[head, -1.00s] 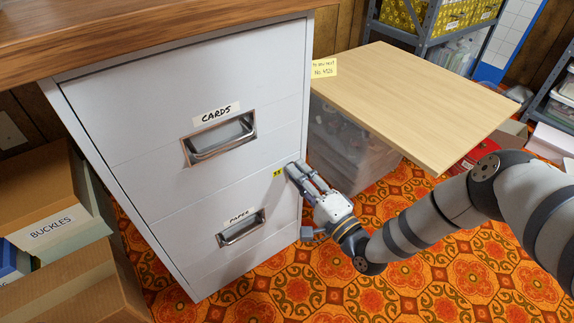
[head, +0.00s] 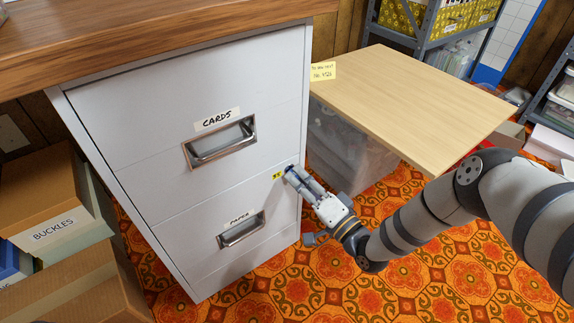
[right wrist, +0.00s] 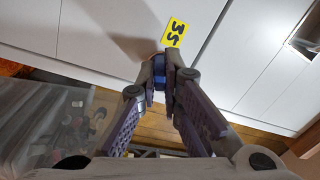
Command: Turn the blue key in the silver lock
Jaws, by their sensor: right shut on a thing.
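The grey filing cabinet (head: 150,180) has an upper drawer labelled CARDS and a lower one labelled PAPER. My right gripper (head: 289,170) is at the cabinet's right front edge, beside a small yellow tag (head: 278,174). In the right wrist view, my right gripper (right wrist: 168,72) has its fingertips closed on the blue key (right wrist: 160,80), just below the yellow tag (right wrist: 176,32). Only a little blue shows between the fingertips. The silver lock is hidden behind the fingertips, so I cannot tell how far the key is turned. My left gripper is not in view.
A wooden top (head: 150,40) overhangs the cabinet. A pale board (head: 420,100) rests over a clear plastic bin (head: 345,150) on the right. Cardboard boxes (head: 50,200) stand on the left. The patterned floor (head: 450,270) in front is largely clear.

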